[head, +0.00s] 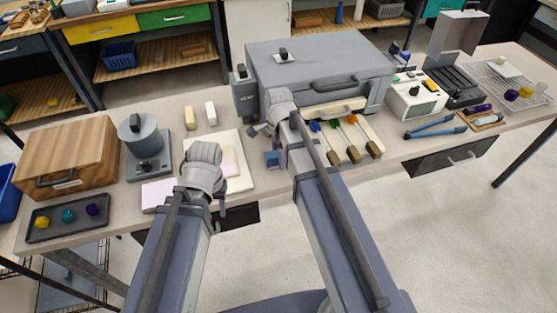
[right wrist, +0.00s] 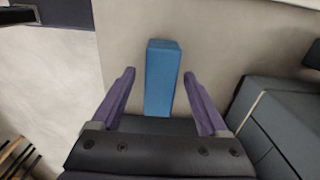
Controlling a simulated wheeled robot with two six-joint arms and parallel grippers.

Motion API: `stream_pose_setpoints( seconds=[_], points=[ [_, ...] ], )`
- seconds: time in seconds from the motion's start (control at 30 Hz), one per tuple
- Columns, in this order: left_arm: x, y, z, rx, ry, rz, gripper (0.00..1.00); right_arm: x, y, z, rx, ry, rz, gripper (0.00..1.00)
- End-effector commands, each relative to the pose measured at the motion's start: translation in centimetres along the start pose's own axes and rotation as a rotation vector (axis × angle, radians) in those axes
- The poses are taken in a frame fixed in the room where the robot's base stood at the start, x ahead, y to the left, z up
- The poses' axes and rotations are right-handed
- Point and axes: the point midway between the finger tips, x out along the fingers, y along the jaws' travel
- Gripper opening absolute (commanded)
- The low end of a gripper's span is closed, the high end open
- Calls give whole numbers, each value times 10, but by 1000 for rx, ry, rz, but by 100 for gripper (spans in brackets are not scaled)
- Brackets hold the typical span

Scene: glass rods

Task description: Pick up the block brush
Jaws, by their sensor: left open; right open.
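A blue rectangular block, which looks like the block brush (right wrist: 163,75), stands between the spread fingers of my right gripper (right wrist: 159,76) in the right wrist view. There is a gap on each side, and its lower end is hidden behind the gripper body. In the head view a small blue piece of it (head: 270,160) shows near the table's front edge, beside my right gripper (head: 277,152). My right gripper is open and holds nothing. My left gripper (head: 207,172) is open over the front of the pale board; its fingers are mostly hidden by its wrist.
A large grey box (head: 330,62) stands behind my right arm. A pale board (head: 240,178), a pink-white block (head: 158,195), a grey device (head: 148,150) and a dark tray (head: 42,228) are at the left.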

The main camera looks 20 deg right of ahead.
Motion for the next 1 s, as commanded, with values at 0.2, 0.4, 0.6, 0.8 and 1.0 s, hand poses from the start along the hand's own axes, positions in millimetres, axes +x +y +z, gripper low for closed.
stream_pose_setpoints(
  seconds=[0.2,0.4,0.6,0.8,1.0],
  points=[
    [1,0,0,0,0,0,50,1,0,0,0,0,0,78],
    [4,0,0,0,0,0,50,4,0,0,0,0,0,78],
    [5,0,0,0,0,0,50,5,0,0,0,0,0,78],
    [5,0,0,0,0,0,50,5,0,0,0,0,0,74],
    [5,0,0,0,0,0,50,5,0,0,0,0,0,52]
  ],
)
